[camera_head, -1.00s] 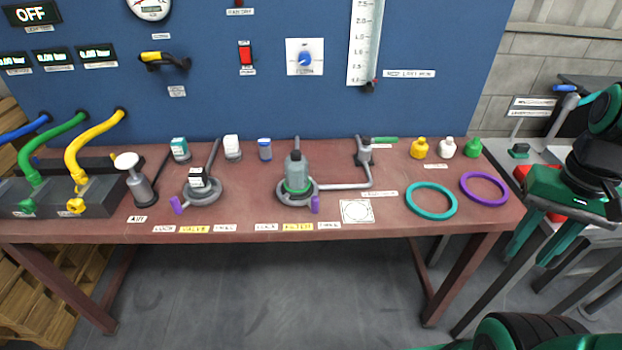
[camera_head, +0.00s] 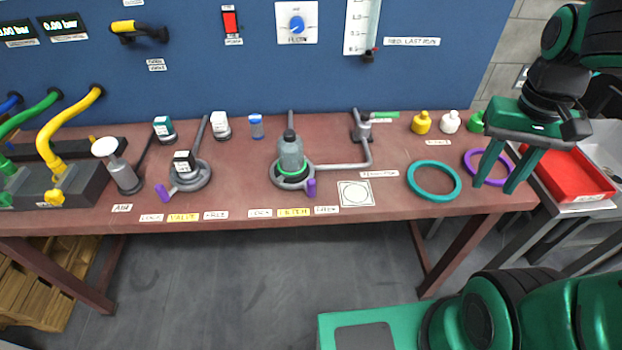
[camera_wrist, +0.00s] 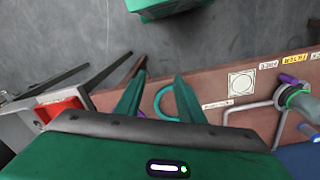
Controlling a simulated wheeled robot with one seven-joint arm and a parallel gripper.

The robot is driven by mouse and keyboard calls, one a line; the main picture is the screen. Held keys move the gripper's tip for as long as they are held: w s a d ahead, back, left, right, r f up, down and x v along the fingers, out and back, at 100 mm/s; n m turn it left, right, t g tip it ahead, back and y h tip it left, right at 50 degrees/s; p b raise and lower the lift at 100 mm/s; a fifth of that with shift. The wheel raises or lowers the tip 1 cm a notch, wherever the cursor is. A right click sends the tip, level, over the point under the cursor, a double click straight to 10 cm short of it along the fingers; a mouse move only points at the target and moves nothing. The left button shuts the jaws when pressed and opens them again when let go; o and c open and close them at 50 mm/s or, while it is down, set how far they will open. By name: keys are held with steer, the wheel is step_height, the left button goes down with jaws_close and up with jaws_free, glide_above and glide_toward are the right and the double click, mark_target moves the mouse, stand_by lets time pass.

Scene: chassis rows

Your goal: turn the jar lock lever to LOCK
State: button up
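A grey-green jar (camera_head: 290,152) stands upright in a grey ring holder (camera_head: 274,176) at the middle of the bench. A purple lever (camera_head: 311,188) sticks out at the ring's front right, on the side of the right-hand label (camera_head: 326,210), which looks like FREE. The LOCK label (camera_head: 260,212) is to the left. The jar also shows at the right edge of the wrist view (camera_wrist: 302,101). My gripper (camera_head: 498,186) is open and empty over the bench's right end, by the purple ring, well right of the lever. Its fingers show apart in the wrist view (camera_wrist: 160,82).
A second ring holder (camera_head: 205,178) with a purple lever (camera_head: 162,191) stands to the left. A grey pipe (camera_head: 345,166) runs right of the jar. Teal (camera_head: 433,196) and purple (camera_head: 466,158) rings lie at right. A red tray (camera_head: 575,178) is beside the bench.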

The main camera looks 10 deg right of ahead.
steer(key=w+a+n, duration=0.3)
steer(key=w+a, duration=0.5)
steer(key=a, duration=0.1)
steer(key=n, duration=0.4)
glide_toward(311, 180)
steer(key=shift+d, duration=0.35)
steer(key=shift+s+a+f, duration=0.1)
steer(key=shift+a+f, duration=0.15)
steer(key=shift+a, duration=0.05)
step_height(311, 180, down, 10)
steer(key=shift+f, duration=0.15)
jaws_close()
